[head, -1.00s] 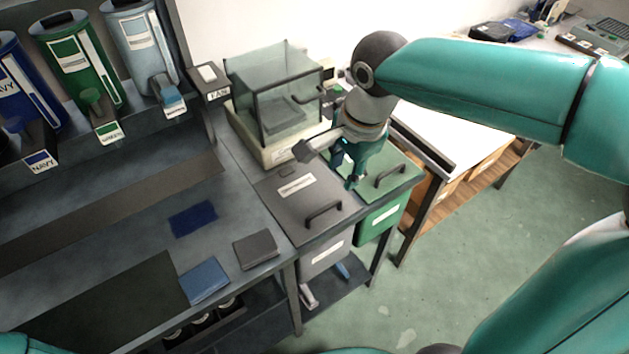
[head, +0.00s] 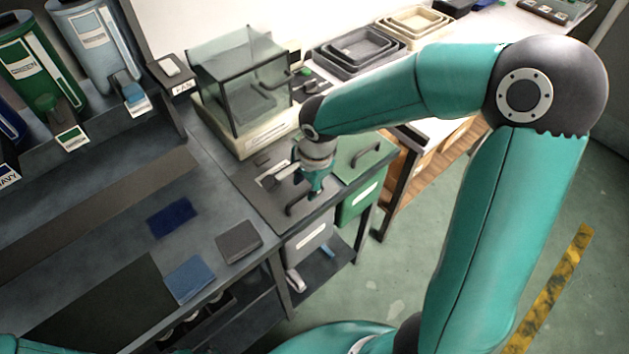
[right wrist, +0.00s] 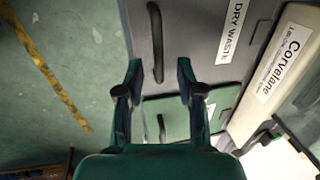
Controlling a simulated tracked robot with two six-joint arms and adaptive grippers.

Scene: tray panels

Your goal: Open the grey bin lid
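The grey bin lid (head: 258,196) is shut on its bin beside the bench, with a dark bar handle (head: 292,204) near its front edge. In the right wrist view the lid (right wrist: 190,28) carries a "DRY WASTE" label, and its handle (right wrist: 156,40) runs upward from between my fingertips. My right gripper (head: 314,192) is above the lid by the handle. In the right wrist view the right gripper (right wrist: 158,72) is open, one finger on each side of the handle's near end. I cannot tell if they touch. My left gripper is not in view.
A green-lidded bin (head: 356,160) stands right beside the grey one. A glass-walled balance (head: 240,90) stands just behind the lid. Cloth-like squares (head: 239,242) lie on the bench. The floor (head: 395,290) at the right front is open.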

